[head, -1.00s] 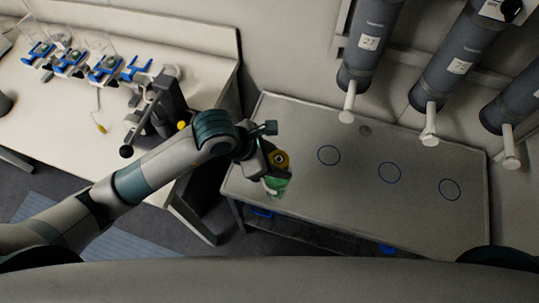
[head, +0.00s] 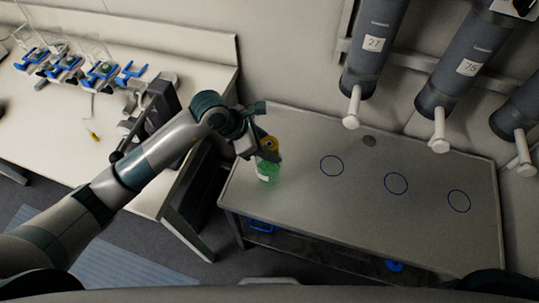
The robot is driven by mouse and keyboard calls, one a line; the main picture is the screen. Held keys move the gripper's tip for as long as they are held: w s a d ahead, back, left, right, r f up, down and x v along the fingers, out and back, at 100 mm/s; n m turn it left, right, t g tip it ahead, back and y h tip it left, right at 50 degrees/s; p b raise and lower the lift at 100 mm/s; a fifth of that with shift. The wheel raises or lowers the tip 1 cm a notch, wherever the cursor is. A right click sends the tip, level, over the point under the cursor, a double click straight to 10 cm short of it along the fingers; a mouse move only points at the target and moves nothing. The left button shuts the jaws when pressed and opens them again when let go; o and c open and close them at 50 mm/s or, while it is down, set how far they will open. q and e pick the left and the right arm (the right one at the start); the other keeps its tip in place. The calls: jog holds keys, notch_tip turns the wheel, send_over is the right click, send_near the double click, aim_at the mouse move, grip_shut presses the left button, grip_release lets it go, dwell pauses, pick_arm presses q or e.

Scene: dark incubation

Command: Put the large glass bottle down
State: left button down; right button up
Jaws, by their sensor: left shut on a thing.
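The large glass bottle (head: 267,172) has a green tint, a pale label and a yellow-orange cap. It is at the left end of the grey table in the head view. My left gripper (head: 262,150) is shut on it near the cap and covers part of its top. The bottle looks close to upright. I cannot tell whether its base touches the table top. My right gripper is not in view.
The grey table (head: 300,215) has three blue circles, the nearest one (head: 332,166) right of the bottle. Large grey cylinders (head: 374,50) with pale nozzles hang above its back. A white bench (head: 60,120) with blue clamps and a dark stand is at left.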

pick_arm(q)
jog(key=shift+f+b, duration=1.05)
jog(key=shift+f, duration=0.9)
jog(key=c, duration=1)
grip_release()
jog(key=shift+f, duration=0.1)
jog(key=shift+c, duration=0.2)
jog(key=shift+a, duration=0.1)
